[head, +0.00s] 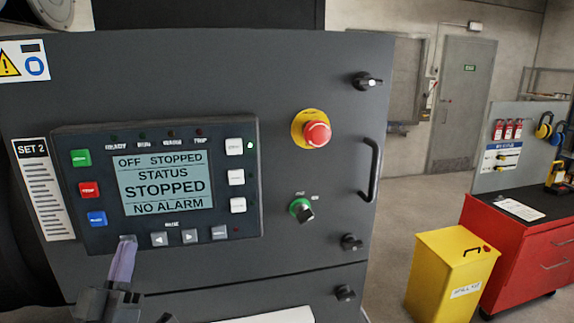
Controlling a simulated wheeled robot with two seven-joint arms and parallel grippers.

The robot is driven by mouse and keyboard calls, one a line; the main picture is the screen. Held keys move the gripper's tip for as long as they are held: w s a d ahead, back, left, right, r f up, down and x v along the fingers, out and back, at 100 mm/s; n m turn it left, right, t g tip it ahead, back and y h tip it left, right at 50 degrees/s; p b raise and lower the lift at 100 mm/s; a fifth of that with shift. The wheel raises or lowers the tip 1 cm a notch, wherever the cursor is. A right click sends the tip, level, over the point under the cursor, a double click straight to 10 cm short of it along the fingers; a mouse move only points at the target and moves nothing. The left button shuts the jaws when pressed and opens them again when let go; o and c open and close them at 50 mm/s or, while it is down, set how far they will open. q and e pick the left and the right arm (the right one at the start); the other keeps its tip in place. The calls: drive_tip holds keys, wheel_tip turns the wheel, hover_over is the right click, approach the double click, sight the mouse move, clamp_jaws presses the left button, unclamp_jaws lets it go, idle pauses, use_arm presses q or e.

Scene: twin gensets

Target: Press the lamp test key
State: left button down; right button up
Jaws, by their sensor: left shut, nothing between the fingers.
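The control panel (73,168) labelled SET 2 is on the grey cabinet door. Its screen (165,182) reads OFF STOPPED, STATUS STOPPED, NO ALARM. Below the screen are two arrow keys and another grey key (219,232). The key labels are too small to read, so I cannot tell which is the lamp test key. My left gripper (127,242) is shut and empty at the panel's lower edge, left of the arrow keys; contact is unclear. My right gripper is out of view.
Green, red and blue keys (97,218) line the panel's left side. A red emergency stop (316,133), a green-ringed switch (301,209) and a door handle (371,170) stick out on the right. A yellow bin (448,275) and red cabinet (530,258) stand beyond.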

use_arm(q)
drive_tip(key=shift+w, duration=0.1)
idle(0.3)
drive_tip(key=shift+s+d+p, duration=0.2)
drive_tip(key=shift+s+p, duration=0.25)
drive_tip(key=shift+s, duration=0.45)
drive_tip(key=s+p, duration=0.1)
drive_tip(key=s, duration=0.2)
drive_tip(key=s+d+p, duration=0.1)
drive_tip(key=s, duration=0.1)
drive_tip(key=shift+s+d, duration=0.2)
drive_tip(key=shift+s, duration=0.2)
